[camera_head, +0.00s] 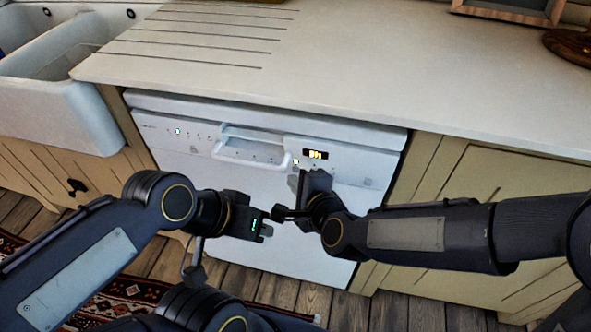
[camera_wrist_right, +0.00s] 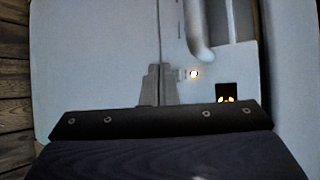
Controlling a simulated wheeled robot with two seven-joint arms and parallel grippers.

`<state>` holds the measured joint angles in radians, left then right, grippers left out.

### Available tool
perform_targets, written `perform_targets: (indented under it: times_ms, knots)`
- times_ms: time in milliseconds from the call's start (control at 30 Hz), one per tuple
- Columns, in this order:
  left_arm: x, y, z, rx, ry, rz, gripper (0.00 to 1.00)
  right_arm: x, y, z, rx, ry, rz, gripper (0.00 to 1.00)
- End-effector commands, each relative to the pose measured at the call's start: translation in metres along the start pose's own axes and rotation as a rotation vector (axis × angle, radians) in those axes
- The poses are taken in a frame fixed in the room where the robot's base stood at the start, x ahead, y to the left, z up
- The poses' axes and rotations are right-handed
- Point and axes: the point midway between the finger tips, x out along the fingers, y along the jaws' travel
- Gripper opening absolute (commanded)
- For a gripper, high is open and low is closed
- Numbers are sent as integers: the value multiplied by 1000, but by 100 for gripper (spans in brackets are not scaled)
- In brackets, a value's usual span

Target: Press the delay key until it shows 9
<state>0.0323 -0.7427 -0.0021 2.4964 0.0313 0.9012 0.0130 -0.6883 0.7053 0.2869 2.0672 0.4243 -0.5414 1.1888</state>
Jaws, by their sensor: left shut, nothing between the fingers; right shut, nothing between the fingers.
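The white dishwasher (camera_head: 225,185) stands under the counter, its control panel along the top. Its small dark display (camera_head: 315,154) glows amber; I cannot read the characters for certain. In the right wrist view the display (camera_wrist_right: 227,93) is partly cut off by my gripper body. A small lit key (camera_head: 296,161) sits left of and below the display and glows in the right wrist view (camera_wrist_right: 194,73); its label is unreadable. My right gripper (camera_head: 294,178) is shut and empty, its tips just below that key; contact is unclear. My left gripper (camera_head: 268,230) is shut and empty, lower down before the door.
The dishwasher handle (camera_head: 250,148) protrudes left of the lit key. The pale countertop (camera_head: 330,60) overhangs the panel. A white sink (camera_head: 60,105) is at the left, wooden cupboards flank the dishwasher, and a patterned rug (camera_head: 110,300) lies on the plank floor.

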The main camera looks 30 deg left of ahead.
Motion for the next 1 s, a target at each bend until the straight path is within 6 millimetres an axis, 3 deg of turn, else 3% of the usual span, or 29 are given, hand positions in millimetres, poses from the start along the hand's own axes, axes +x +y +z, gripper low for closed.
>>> perform_targets:
  times_ms: [1000]
  knots:
    - [4, -2, 2, 0, 0, 0, 0, 8, -6, -6, 0, 0, 0, 0]
